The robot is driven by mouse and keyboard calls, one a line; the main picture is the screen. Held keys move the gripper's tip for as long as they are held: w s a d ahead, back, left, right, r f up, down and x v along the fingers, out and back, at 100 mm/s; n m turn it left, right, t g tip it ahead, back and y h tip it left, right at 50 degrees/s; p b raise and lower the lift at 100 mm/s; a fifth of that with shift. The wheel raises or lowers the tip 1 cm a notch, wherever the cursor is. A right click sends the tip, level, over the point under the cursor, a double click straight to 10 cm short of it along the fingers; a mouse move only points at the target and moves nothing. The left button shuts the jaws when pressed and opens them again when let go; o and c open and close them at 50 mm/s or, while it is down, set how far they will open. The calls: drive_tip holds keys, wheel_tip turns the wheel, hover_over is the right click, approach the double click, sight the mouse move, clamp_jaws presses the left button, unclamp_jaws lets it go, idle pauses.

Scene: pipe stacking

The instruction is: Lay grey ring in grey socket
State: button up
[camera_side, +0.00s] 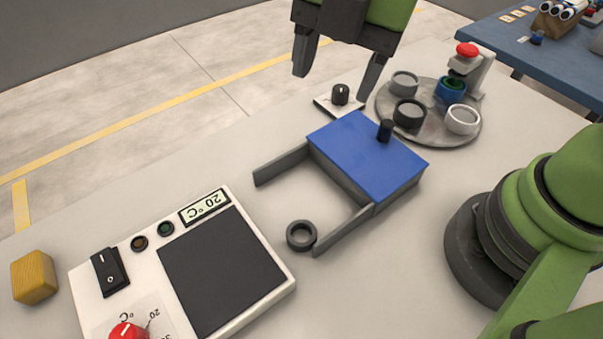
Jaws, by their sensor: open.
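A small dark grey ring (301,235) lies flat on the table, close beside the near end of a dark rail of the blue sliding box. I cannot tell whether it touches the rail. A light grey socket (404,84) stands at the back left of a round grey plate (440,136); it looks empty. My gripper (336,82) is open and empty at the top of the view, raised above the table behind the blue box and away from the ring.
The plate also carries a black socket (410,114), a white socket (463,120) and a blue socket (446,97) with something green under a red-topped press (468,52). The blue box (355,150) has a black knob. A heater panel (222,270) and yellow block (34,277) are left.

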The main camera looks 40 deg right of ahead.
drive_tip(key=s+a+f+n+g+h, duration=0.2)
drive_tip(key=a+f+n, duration=0.5)
drive_tip(key=f+n, duration=0.55)
drive_tip(key=n, duration=0.2)
hover_over(303, 239)
drive_tip(key=w, duration=0.1)
wheel_tip(303, 239, down, 3)
drive_tip(key=shift+w+a+f, duration=0.1)
drive_tip(key=shift+f, duration=0.05)
drive_tip(key=f, duration=0.4)
drive_tip(key=s+f, duration=0.1)
drive_tip(key=f, duration=0.1)
drive_tip(key=shift+r, duration=0.1)
drive_tip(key=c, duration=0.7)
drive_tip(key=shift+r, duration=0.15)
